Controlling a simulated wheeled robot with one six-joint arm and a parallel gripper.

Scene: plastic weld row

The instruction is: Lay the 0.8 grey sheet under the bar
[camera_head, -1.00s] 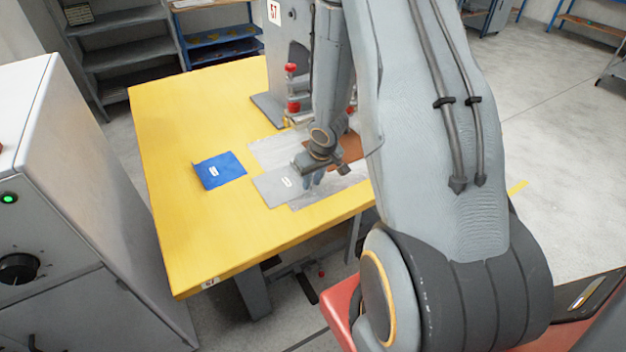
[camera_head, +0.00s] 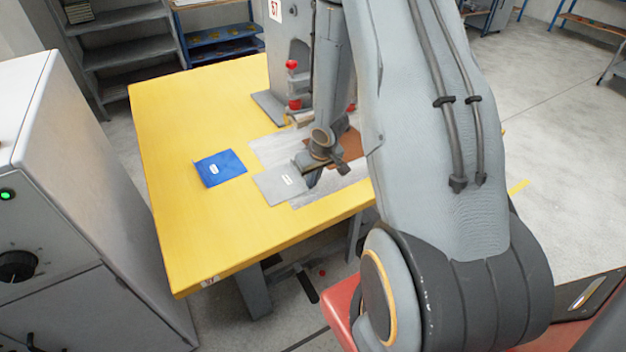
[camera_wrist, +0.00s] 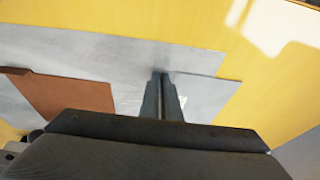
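The grey sheet (camera_head: 275,186) with a white label lies at the near edge of a pale metal plate on the yellow table. It also shows in the wrist view (camera_wrist: 208,92). My gripper (camera_head: 312,183) is down at the sheet's right edge in the head view. In the wrist view my gripper's fingers (camera_wrist: 161,75) are close together at that edge, seemingly with the sheet between them; the exact grip is partly hidden. The welding machine (camera_head: 293,60) with red knobs stands behind, and my arm hides most of its bar.
A blue labelled sheet (camera_head: 220,168) lies left of the grey one. A brown pad (camera_wrist: 70,98) rests on the pale plate (camera_wrist: 120,52). A grey cabinet (camera_head: 80,180) stands at left.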

